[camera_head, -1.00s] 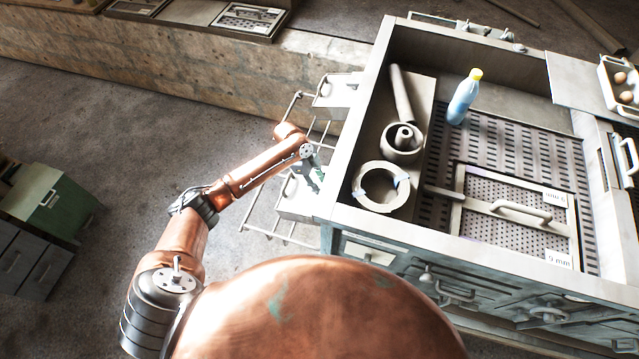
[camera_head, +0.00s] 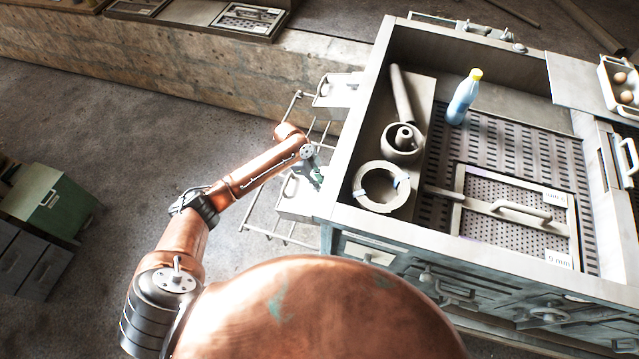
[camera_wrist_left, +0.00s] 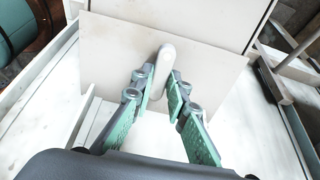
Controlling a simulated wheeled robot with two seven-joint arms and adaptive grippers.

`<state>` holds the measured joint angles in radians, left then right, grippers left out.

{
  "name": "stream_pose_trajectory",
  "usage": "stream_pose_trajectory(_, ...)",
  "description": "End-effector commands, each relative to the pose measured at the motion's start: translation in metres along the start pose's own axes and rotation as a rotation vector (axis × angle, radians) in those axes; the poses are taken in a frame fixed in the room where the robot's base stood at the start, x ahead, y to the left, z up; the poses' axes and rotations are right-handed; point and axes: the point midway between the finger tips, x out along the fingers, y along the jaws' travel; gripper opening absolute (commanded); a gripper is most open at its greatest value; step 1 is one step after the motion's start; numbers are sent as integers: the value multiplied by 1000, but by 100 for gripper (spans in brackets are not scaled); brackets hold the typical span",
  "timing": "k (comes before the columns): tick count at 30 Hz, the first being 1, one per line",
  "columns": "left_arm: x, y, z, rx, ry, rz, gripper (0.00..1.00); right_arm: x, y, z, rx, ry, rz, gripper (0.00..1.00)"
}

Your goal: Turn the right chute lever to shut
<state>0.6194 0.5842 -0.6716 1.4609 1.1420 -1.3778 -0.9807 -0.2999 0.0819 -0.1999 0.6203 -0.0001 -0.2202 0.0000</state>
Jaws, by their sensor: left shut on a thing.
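In the left wrist view, a pale, round-ended lever (camera_wrist_left: 163,66) stands against a flat pale plate (camera_wrist_left: 115,55). The green-padded fingers of my left gripper (camera_wrist_left: 162,92) are on either side of its lower part, shut on it. In the head view my left gripper (camera_head: 316,176) is at the lower pale box (camera_head: 296,203) on the left side of the large metal bench (camera_head: 335,190). The lever is too small or hidden to make out there. My right gripper is in neither view.
A second pale box (camera_head: 338,90) sits farther along the bench's left side, with metal rails (camera_head: 262,222) beside them. The bench holds a blue bottle (camera_head: 463,98), a ring (camera_head: 381,188) and a sieve frame (camera_head: 515,215). Open floor lies to the left.

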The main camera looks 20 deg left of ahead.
Motion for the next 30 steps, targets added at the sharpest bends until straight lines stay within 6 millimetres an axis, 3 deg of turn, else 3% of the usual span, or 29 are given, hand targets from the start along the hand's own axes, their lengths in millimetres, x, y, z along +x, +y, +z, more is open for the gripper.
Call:
stream_pose_trajectory(11, -4, 0, -2, -124, 1, -14, 0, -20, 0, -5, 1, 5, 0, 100)
stream_pose_trajectory(30, -5, 0, -3, -704, 2, -79, 0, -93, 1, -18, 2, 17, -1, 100)
